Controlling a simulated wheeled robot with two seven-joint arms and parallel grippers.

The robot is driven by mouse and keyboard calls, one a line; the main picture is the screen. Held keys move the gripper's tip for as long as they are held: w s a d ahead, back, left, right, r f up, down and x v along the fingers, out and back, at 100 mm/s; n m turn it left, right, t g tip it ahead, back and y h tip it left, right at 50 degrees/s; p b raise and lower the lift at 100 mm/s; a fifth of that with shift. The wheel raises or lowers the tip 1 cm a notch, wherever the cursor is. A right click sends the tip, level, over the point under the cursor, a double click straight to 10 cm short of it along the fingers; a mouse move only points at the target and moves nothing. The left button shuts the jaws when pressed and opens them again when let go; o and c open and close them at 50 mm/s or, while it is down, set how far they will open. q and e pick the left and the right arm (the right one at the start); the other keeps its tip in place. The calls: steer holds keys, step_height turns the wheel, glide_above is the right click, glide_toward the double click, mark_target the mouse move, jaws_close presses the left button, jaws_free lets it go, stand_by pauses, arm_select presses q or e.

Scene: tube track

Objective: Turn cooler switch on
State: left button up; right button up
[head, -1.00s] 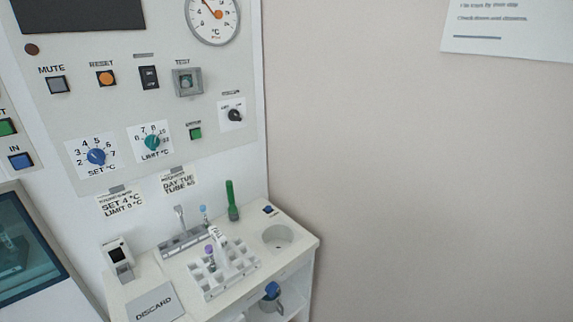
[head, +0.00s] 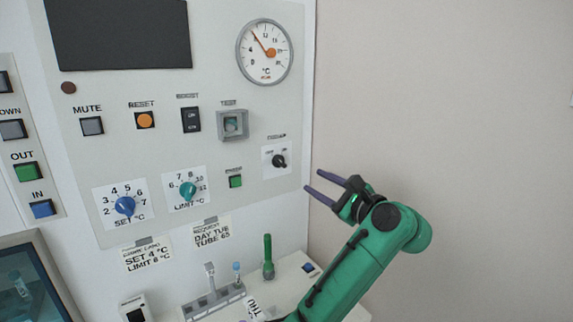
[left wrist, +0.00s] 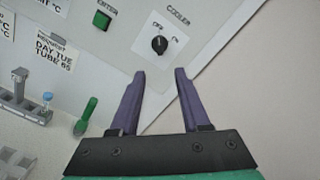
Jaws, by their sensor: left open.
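The cooler switch (head: 279,161) is a black rotary knob on a white plate at the right edge of the grey panel. It also shows in the left wrist view (left wrist: 159,45), under the label COOLER, with an OFF mark at its upper left and another mark at its upper right. The knob's pointer stands roughly upright there, nearer OFF as far as I can tell. My left gripper (head: 314,184) is open and empty, to the right of and a little below the knob. In the left wrist view its two purple fingers (left wrist: 160,76) point toward the knob, apart from it. My right gripper is not in view.
The green ENTER button (head: 236,181) and the teal LIMIT dial (head: 188,191) are left of the knob. A boxed TEST switch (head: 233,125) is above left. Below, a white shelf holds a rack (head: 214,301) and a green tube (head: 268,258). The wall at right is clear.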

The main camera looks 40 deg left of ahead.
mark_target(283, 164)
arm_select(q)
steer(key=p+x, duration=0.2)
steer(key=x, duration=0.2)
steer(key=p+x, duration=0.2)
steer(key=x, duration=0.2)
steer(key=p+x, duration=0.2)
steer(key=x, duration=0.2)
steer(key=shift+a+r, duration=0.25)
steer(key=shift+a, duration=0.05)
steer(key=shift+a+f, duration=0.1)
steer(key=shift+a, duration=0.2)
steer(key=shift+w+f, duration=0.1)
jaws_close()
